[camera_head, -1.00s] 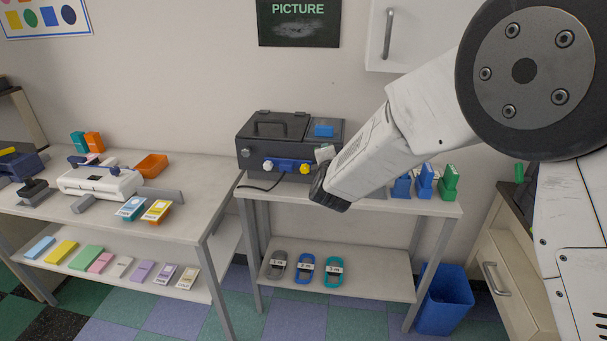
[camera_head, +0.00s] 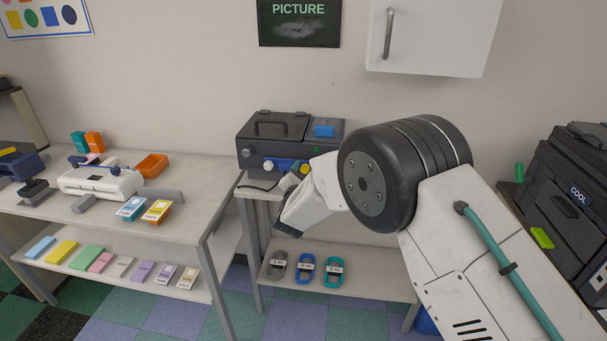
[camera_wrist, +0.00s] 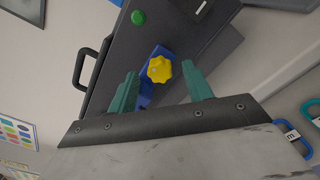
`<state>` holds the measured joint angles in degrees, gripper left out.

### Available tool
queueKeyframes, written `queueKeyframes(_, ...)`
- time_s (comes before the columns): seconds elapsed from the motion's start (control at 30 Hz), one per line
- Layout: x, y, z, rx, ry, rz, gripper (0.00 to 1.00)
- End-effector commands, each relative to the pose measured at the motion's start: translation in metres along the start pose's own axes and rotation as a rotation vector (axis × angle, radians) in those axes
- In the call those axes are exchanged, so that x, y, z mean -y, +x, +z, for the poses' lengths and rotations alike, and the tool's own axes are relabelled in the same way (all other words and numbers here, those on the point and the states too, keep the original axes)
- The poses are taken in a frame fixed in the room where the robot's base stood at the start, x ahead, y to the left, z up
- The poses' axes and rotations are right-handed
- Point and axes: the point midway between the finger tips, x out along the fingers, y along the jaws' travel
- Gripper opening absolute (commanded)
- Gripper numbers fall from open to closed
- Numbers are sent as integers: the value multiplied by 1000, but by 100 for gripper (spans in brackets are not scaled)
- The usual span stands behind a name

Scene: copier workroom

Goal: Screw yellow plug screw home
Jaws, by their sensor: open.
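The yellow plug screw (camera_wrist: 159,69) is a lobed knob on a blue plug (camera_wrist: 147,92) at the front of a dark grey machine (camera_head: 256,151). In the head view, the yellow screw (camera_head: 305,168) is partly hidden by my wrist, and the blue plug (camera_head: 280,164) shows to its left. My gripper (camera_wrist: 160,70) is open, with teal fingers on either side of the screw in the wrist view. Gaps show between the fingers and the screw; I cannot tell how far its tips are from the panel. In the head view, the fingers are hard to make out.
The machine stands on a small table with a lower shelf, where three tape-like coils (camera_head: 305,267) lie. A green button (camera_wrist: 138,17) is on the machine's panel. A longer table (camera_head: 190,200) stands left, and a black copier (camera_head: 565,190) right.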

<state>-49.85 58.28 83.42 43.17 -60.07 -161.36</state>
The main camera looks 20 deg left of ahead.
Motion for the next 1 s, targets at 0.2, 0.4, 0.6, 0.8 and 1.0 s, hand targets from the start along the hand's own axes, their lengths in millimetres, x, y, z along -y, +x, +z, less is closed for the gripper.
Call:
queueKeyframes(0.2,0,4,0,0,0,1,50)
queueKeyframes(0.4,0,4,0,0,1,0,23)
queueKeyframes(0.6,0,4,0,0,1,0,6)
queueKeyframes(0.8,0,4,0,0,30,0,6)
queueKeyframes(1.0,-1,4,0,0,125,0,6)
